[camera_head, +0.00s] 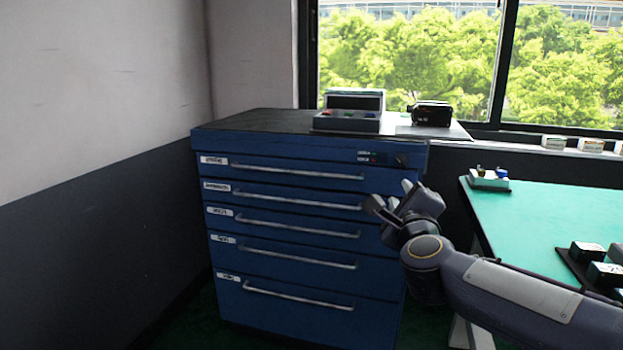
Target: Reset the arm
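My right arm (510,290) comes in from the lower right. Its gripper (389,196) is raised in front of the right side of the blue drawer cabinet (280,262). The two fingers stand apart with nothing seen between them, so it looks open and empty. It overlaps the right ends of the upper drawer handles in the picture; I cannot tell whether it touches the cabinet. My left gripper is not in view.
A grey box with coloured buttons (347,121) and a black device (431,114) on a light plate stand on the cabinet. A green-topped table (540,215) at right holds a small item (488,180) and black trays (583,258). Small boxes (553,142) line the windowsill.

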